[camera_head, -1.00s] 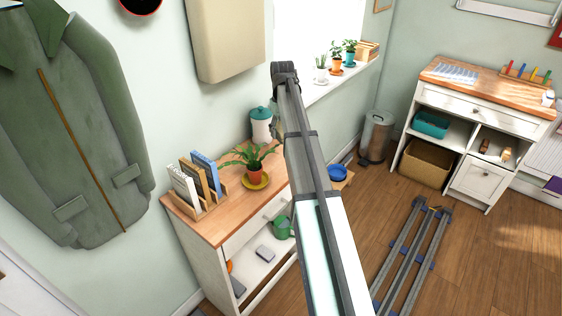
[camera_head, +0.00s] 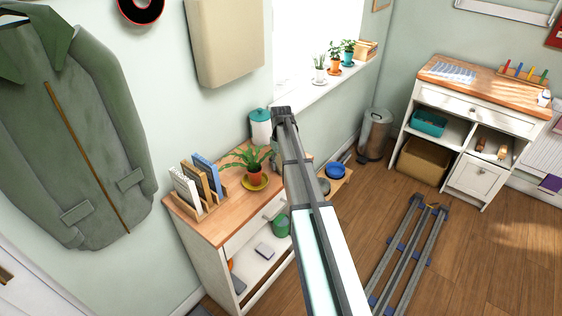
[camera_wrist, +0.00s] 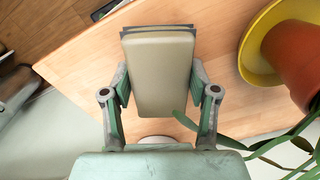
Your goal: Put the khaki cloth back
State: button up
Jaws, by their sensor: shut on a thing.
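The khaki cloth (camera_wrist: 160,80) is a flat, folded beige block with dark grey layers showing at its top edge. It sits between the two fingers of my gripper (camera_wrist: 160,92) in the wrist view, with a finger against each side. Below it in that view is the wooden top (camera_wrist: 85,75) of the white cabinet; I cannot tell how large the gap is. In the head view my arm hides the gripper and the cloth. The cabinet top also shows there (camera_head: 225,223).
A potted plant (camera_head: 254,166) on a yellow saucer (camera_wrist: 256,62) stands close by; its leaves reach near my right finger. A book rack (camera_head: 198,188) and a teal-lidded canister (camera_head: 261,128) share the top. The lower shelf holds a green mug (camera_head: 281,227) and a grey folded item (camera_head: 265,250).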

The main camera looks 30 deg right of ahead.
jog(key=shift+f, duration=0.2)
jog(key=o, duration=1.1)
jog(key=shift+r, duration=0.15)
notch_tip(320, 180, up, 12)
jog(key=b, duration=0.4)
